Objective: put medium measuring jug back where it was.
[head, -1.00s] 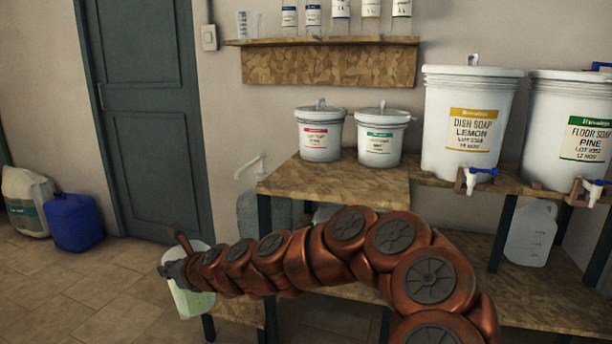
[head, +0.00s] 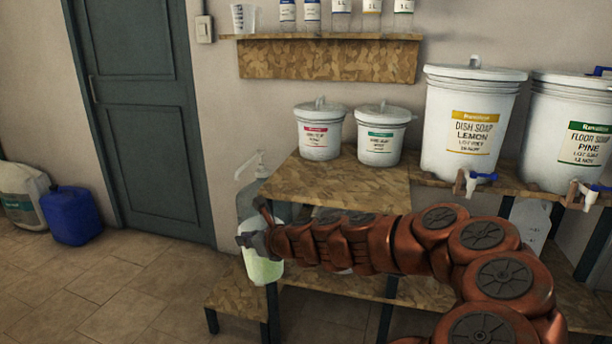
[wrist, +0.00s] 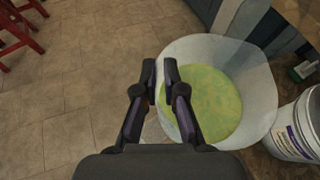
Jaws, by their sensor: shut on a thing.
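A translucent white measuring jug (head: 262,268) with pale green liquid in it is held off the floor, left of the wooden bench. My gripper (head: 256,236) is at its upper part. In the wrist view the jug (wrist: 255,95) is seen from above, with the green liquid covering its bottom. There my gripper (wrist: 160,72) is shut on the jug's left edge, with one finger on each side of the wall. A smaller clear measuring jug (head: 243,18) stands at the left end of the wall shelf (head: 330,62).
Two small lidded tubs (head: 320,132) stand on the bench (head: 350,182). Large drums with taps (head: 470,125) stand to their right. A pump bottle (head: 250,185) is behind the held jug. A blue canister (head: 72,215) is by the door.

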